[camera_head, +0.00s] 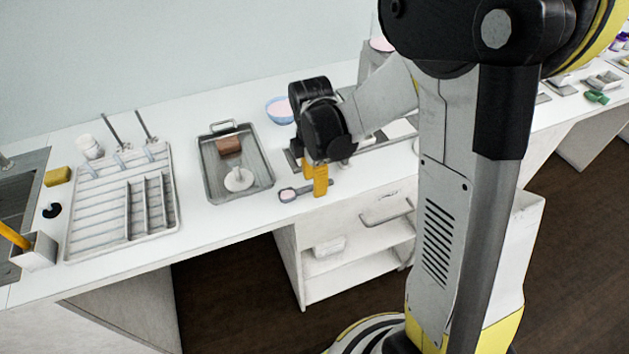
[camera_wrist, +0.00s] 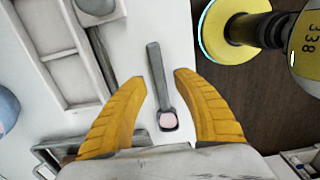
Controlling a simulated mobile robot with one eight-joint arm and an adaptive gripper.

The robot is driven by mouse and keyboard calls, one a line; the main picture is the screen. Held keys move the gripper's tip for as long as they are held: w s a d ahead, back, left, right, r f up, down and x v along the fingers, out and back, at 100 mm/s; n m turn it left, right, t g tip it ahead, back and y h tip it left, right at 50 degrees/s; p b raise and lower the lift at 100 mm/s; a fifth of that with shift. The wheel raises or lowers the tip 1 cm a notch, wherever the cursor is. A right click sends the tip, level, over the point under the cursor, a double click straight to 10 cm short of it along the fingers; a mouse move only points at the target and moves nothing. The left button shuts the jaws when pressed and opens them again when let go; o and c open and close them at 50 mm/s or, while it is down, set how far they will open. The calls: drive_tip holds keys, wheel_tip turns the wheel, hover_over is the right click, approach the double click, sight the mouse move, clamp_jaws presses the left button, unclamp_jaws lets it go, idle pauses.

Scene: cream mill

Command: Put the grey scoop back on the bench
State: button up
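The grey scoop (camera_head: 288,194) lies on the white bench (camera_head: 212,222) close to its front edge, right of a metal tray. In the wrist view the scoop (camera_wrist: 156,72) shows whole, with a straight grey handle and a small bowl holding something pale pink. My gripper (camera_head: 315,182) is low over the bench at the scoop's handle. In the wrist view its yellow fingers (camera_wrist: 160,78) are apart, one on each side of the scoop, with white bench showing in the gaps. The gripper is open and holds nothing.
The metal tray (camera_head: 265,178) holds a brown block and a white round piece. A slatted rack (camera_head: 85,218) stands further left. A blue bowl (camera_head: 280,108) is behind my gripper. An open shelf unit (camera_head: 352,283) is under the bench. Bare bench lies between tray and rack.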

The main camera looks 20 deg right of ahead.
wheel_tip(320, 180, up, 12)
drive_tip(key=shift+a, duration=0.15)
idle(0.5)
